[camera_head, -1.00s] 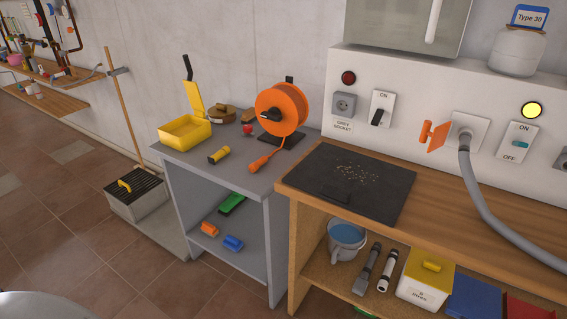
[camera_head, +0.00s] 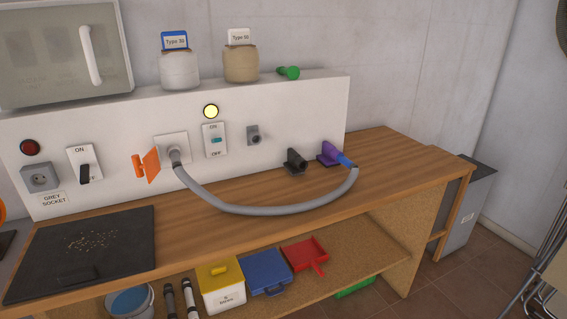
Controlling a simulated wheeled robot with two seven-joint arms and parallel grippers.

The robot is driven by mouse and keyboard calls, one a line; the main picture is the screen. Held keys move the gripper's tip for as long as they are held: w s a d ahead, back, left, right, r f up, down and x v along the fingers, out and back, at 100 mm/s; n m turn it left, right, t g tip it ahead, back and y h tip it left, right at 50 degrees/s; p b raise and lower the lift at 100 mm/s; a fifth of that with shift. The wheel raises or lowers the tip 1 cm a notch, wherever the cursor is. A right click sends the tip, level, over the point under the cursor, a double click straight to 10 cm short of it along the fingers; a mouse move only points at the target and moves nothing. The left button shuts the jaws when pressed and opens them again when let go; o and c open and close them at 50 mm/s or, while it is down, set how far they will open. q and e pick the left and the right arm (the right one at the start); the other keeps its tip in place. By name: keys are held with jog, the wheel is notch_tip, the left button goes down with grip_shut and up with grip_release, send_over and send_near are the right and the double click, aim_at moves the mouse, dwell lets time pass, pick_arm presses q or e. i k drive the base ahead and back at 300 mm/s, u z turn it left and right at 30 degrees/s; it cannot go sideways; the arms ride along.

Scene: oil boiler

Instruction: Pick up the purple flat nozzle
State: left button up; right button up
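The purple flat nozzle (camera_head: 328,152) is on the right part of the wooden worktop, against the white panel. A blue piece (camera_head: 344,160) at the end of the grey hose (camera_head: 265,209) meets it. The hose runs from a round socket on the panel, droops along the worktop and bends up to the nozzle. Neither of my grippers shows in the head view.
A black nozzle (camera_head: 295,161) stands left of the purple one. A dark mat (camera_head: 85,250) with crumbs lies at the left. An orange piece (camera_head: 148,165) is by the hose socket. The worktop's right end is clear.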

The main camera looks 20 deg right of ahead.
aim_at(328, 158)
jog(key=z, duration=0.55)
jog(key=k, duration=0.65)
jog(key=z, duration=1.2)
jog(key=i, duration=1.6)
jog(key=u, duration=1.2)
jog(key=i, duration=0.25)
jog(key=u, duration=0.2)
